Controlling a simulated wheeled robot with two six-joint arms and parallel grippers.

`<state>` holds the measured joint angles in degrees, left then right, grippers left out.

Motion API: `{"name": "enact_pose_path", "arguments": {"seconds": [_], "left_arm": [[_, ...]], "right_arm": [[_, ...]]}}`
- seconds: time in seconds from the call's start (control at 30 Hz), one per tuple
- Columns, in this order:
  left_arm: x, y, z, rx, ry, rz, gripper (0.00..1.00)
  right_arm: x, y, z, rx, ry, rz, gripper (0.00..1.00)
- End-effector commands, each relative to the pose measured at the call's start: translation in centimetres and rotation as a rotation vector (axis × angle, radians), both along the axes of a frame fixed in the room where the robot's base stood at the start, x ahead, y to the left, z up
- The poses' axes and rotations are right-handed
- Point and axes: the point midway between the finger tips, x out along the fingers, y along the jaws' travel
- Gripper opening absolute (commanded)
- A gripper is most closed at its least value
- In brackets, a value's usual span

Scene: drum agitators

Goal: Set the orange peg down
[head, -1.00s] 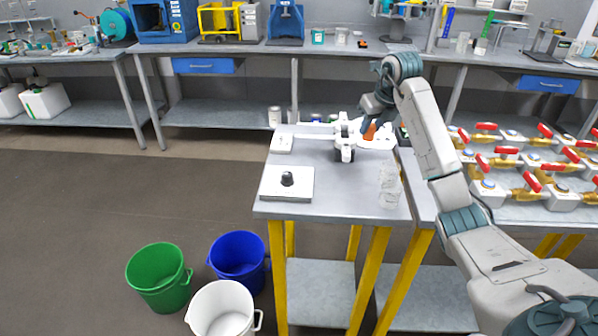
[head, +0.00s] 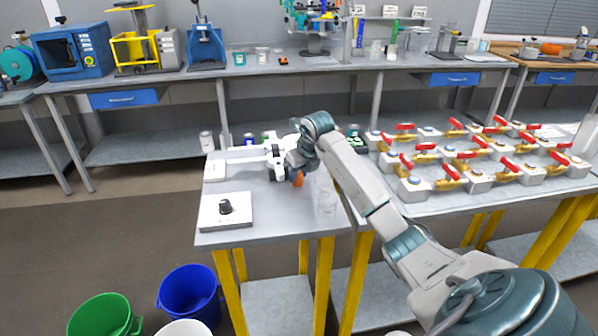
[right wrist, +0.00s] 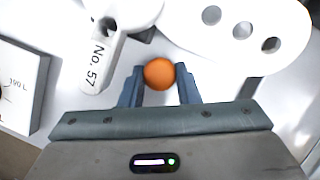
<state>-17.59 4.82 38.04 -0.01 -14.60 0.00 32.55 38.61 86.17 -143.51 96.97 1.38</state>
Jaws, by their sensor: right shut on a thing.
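The orange peg (head: 298,180) is in my right gripper (head: 297,170), at the front right of a white device (head: 277,165) on the grey table (head: 270,222). The right wrist view shows the peg's round orange end (right wrist: 159,73) between the two fingertips (right wrist: 160,82), which are closed on its sides. The peg is low over the tabletop; I cannot tell whether it touches. White parts of the device, one marked "No. 57" (right wrist: 100,62), lie just beyond the gripper. My left gripper is out of view.
A white box with a black knob (head: 225,210) is on the table's left. A clear container (head: 326,196) stands close to the right of the peg. Valves with red handles (head: 450,172) fill the bench to the right. Bare tabletop shows in front of the peg.

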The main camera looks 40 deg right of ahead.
Motion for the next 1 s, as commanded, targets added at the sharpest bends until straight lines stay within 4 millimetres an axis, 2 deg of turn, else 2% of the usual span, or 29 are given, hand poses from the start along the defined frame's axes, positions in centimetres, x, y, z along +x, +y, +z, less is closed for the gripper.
{"name": "enact_pose_path", "arguments": {"seconds": [0.23,0.27,0.33,0.37,0.73,0.87,1.0], "left_arm": [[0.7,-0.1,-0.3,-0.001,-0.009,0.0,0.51],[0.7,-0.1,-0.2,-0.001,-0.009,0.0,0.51],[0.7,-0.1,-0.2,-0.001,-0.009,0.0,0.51],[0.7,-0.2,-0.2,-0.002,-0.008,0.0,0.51],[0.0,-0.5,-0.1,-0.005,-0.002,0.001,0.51],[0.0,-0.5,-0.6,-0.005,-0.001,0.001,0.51],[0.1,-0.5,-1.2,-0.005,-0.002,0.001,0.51]], "right_arm": [[0.0,0.0,-0.4,0.0,0.0,0.0,0.04],[0.0,0.0,-0.3,0.0,0.0,0.0,0.35],[0.0,0.0,-0.3,0.0,0.0,0.0,0.49],[0.0,0.0,-0.3,0.0,0.0,0.0,0.51],[-0.1,0.0,0.4,-0.001,-0.001,0.0,0.51],[-0.9,-0.1,2.2,-0.003,-0.002,-0.001,0.51],[-2.0,0.1,5.1,-0.003,-0.004,0.0,0.51]]}}
